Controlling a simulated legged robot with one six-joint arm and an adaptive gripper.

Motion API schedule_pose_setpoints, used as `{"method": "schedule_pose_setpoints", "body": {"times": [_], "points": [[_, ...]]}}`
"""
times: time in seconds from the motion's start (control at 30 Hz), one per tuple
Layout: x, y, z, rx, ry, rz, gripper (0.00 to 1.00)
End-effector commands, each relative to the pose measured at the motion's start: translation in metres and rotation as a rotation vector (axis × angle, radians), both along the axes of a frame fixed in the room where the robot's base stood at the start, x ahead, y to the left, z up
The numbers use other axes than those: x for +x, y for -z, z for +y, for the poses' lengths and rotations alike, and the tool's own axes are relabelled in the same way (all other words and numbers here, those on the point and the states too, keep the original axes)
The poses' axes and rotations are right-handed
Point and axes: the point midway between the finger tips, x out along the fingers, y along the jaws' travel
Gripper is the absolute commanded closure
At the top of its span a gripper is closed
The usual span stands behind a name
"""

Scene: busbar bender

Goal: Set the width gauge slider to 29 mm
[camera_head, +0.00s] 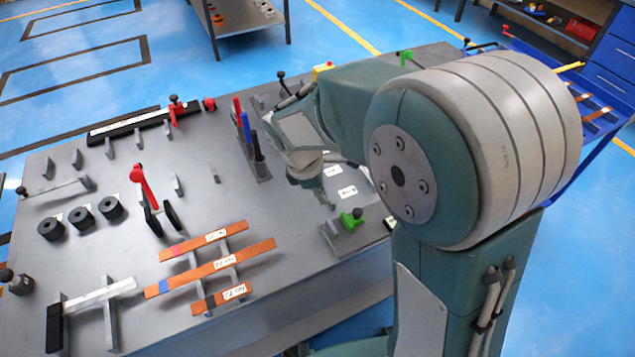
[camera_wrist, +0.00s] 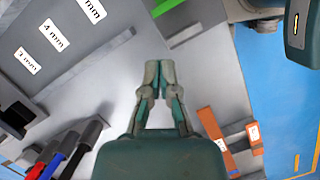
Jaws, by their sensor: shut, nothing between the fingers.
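My gripper (camera_head: 327,202) points down over the right part of the grey bench, its fingers together and empty. In the wrist view its fingertips (camera_wrist: 160,68) are above bare grey surface. A green piece with a dark knob (camera_head: 351,218) sits on a grey block just right of and in front of my gripper; a green part (camera_wrist: 166,6) shows at the top of the wrist view, apart from the fingertips. A red slider with a black knob (camera_head: 174,108) sits by a long black rail (camera_head: 130,124) at the back. I cannot tell which is the width gauge slider, or read any scale.
Labelled copper bars (camera_head: 210,266) lie on supports at the front. Red, blue and black handles (camera_head: 246,130) stand left of my gripper. Millimetre labels (camera_wrist: 54,34) lie nearby. Black cylinders (camera_head: 82,218) and a red lever (camera_head: 143,186) stand at left. My arm hides the bench's right side.

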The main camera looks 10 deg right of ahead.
Motion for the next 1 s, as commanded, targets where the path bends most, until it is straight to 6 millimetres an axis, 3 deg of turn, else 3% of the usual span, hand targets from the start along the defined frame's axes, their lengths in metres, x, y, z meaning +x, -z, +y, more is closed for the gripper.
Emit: {"method": "schedule_pose_setpoints", "body": {"times": [0.2,0.43,1.0], "points": [[-0.003,0.037,-0.015,-0.001,0.005,0.003,1.00],[-0.007,0.040,-0.045,0.001,0.004,0.000,1.00],[-0.009,0.043,-0.058,0.000,0.004,0.000,1.00]]}}
